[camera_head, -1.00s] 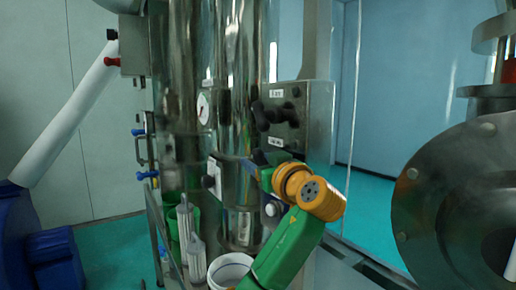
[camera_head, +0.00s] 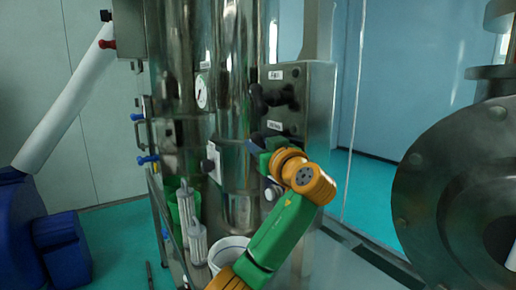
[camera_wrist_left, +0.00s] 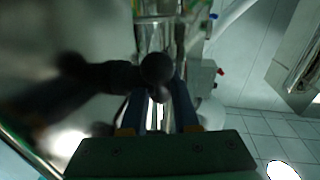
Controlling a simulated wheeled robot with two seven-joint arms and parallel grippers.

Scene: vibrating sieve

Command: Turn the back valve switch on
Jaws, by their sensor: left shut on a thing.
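A steel control box (camera_head: 318,110) on the tall steel machine carries a black valve handle (camera_head: 268,98) with rounded ends. In the left wrist view, a black handle with a ball end (camera_wrist_left: 157,68) lies across the tips of my blue fingers. My left gripper (camera_wrist_left: 159,90) is shut on this black handle. In the head view, my left gripper (camera_head: 258,146) is at the front of the box, below the upper handle, and my green and orange arm partly hides it. I cannot tell whether the held handle is the upper one. My right gripper is not in view.
Blue-handled valves (camera_head: 147,160) and a pressure gauge (camera_head: 202,91) are on the machine to the left. A white bucket (camera_head: 228,250) and clear cylinders (camera_head: 197,242) stand below. A large round steel flange (camera_head: 435,190) is at the right.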

